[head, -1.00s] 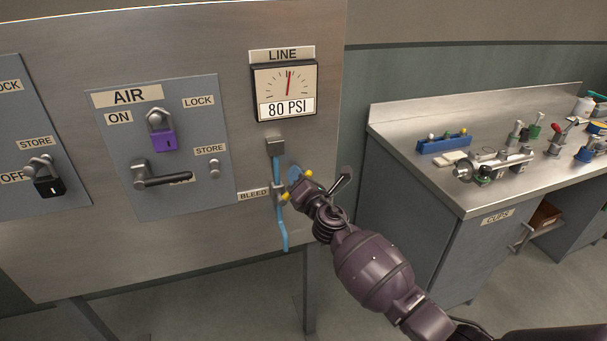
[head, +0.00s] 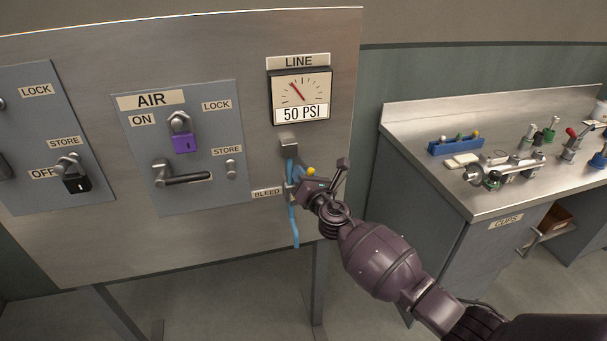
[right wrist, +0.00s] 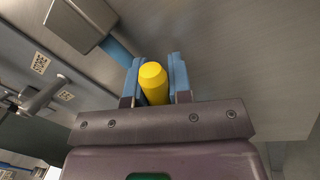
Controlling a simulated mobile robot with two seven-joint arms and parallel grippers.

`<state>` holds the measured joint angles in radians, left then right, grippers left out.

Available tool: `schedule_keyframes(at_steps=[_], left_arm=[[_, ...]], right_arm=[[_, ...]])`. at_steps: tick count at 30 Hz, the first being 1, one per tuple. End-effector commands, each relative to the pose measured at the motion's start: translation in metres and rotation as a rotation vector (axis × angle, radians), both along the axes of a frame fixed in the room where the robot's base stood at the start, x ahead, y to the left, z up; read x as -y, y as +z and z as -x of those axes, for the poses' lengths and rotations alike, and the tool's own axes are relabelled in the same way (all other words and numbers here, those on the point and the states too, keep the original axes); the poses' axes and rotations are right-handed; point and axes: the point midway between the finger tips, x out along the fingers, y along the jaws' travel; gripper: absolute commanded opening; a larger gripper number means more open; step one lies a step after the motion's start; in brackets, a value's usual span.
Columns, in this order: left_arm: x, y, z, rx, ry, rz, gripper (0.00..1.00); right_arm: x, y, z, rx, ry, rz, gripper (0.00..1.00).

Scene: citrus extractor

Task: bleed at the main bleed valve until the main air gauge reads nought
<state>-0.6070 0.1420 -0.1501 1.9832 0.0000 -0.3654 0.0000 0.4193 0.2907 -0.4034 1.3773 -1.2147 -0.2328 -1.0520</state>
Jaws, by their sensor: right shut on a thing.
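The gauge (head: 300,96) under the LINE label on the steel panel reads 50 PSI, its needle tilted left of upright. Below it a blue line (head: 293,225) runs down from a grey block, beside the BLEED label (head: 267,192). My right gripper (head: 303,180) is at the bleed valve by this label. In the right wrist view its blue fingertips (right wrist: 157,80) are on either side of the yellow valve handle (right wrist: 154,82), shut on it. In the head view a bit of yellow (head: 311,171) shows; the gripper hides most of the valve. My left gripper is not in view.
Left on the panel is the AIR plate (head: 205,140) with a purple padlock (head: 186,143) and a dark lever (head: 185,180). A black padlock (head: 77,184) hangs further left. A steel counter (head: 410,125) with several fittings stands at the right.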

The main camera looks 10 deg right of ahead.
Motion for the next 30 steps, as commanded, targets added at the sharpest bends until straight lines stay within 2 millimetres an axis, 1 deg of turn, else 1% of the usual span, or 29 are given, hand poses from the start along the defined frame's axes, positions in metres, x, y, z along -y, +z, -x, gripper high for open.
schedule_keyframes(at_steps=[3,4,8,9,17,20,23,30], left_arm=[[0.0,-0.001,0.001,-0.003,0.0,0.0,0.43],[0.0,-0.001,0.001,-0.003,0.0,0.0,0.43],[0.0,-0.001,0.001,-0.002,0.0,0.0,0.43],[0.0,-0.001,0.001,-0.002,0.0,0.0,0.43],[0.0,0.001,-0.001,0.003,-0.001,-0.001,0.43],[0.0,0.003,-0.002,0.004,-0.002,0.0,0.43],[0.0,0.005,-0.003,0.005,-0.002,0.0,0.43],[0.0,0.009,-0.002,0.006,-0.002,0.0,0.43]], right_arm=[[0.0,-0.001,0.0,-0.001,0.0,0.0,0.0],[0.0,-0.001,0.0,-0.001,0.0,0.0,0.23],[0.0,-0.001,0.0,-0.001,0.001,-0.001,0.42],[0.0,-0.001,0.0,-0.001,0.001,-0.001,0.45],[0.0,0.0,0.001,0.0,0.0,-0.001,0.45],[0.001,-0.001,0.005,-0.002,0.0,-0.002,0.45],[0.004,-0.002,0.015,-0.002,0.0,-0.002,0.45],[0.012,-0.006,0.056,-0.002,0.0,-0.001,0.45]])
